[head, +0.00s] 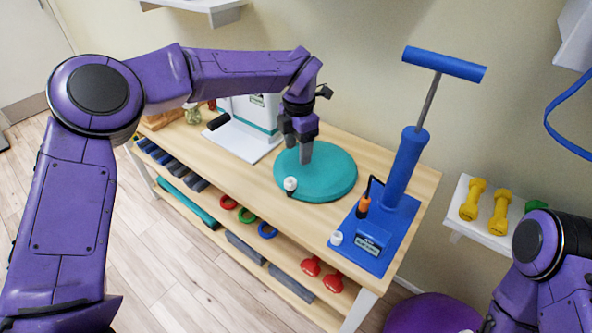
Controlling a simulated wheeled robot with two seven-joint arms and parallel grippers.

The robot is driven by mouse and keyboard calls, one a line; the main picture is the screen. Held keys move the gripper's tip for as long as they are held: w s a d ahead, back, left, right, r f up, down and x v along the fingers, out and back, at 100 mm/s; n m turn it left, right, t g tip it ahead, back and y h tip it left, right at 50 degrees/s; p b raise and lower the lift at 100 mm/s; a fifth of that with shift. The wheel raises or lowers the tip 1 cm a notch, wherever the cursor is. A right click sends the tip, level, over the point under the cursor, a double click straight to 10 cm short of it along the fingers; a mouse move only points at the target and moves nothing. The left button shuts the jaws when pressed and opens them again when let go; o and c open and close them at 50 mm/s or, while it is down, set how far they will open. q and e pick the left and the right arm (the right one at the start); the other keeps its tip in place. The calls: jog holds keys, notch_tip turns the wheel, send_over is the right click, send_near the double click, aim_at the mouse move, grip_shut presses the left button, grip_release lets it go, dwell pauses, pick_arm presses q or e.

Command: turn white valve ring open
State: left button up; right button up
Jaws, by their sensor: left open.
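A teal round cushion (325,174) lies on the wooden table. A small white ring-like piece (290,184), which looks like the valve ring, sits at the cushion's near left edge, with a dark part just below it. How far the ring is turned is too small to tell. My left gripper (304,158) is open and empty, pointing down over the cushion's far left part, behind and slightly right of the white ring and apart from it. I cannot tell whether its tips touch the cushion. Part of my right arm shows at the lower right; its gripper is out of view.
A blue pump (401,170) with a tall T-handle stands right of the cushion on a blue base with an orange-handled tool (363,206) and a white cap (336,238). A white machine (252,115) stands behind left. Yellow dumbbells (472,199) lie on a right shelf.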

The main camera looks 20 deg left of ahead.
aim_at(291, 179)
pick_arm(q)
jog(key=s+f, duration=0.1)
jog(key=s+a+f, duration=0.1)
jog(key=f, duration=0.1)
jog(key=shift+a+f+p, duration=0.1)
jog(key=shift+p, duration=0.25)
jog(key=f, duration=0.4)
jog(key=f+p, duration=0.1)
jog(key=f, duration=0.1)
jog(key=shift+w+f, duration=0.2)
jog(key=shift+w, duration=0.1)
jog(key=shift+f, duration=0.2)
jog(key=shift+s+a+f, duration=0.1)
pick_arm(e)
jog(key=shift+s+r, duration=0.2)
jog(key=shift+r, duration=0.25)
jog(key=shift+s+r, duration=0.2)
jog(key=shift+r, duration=0.25)
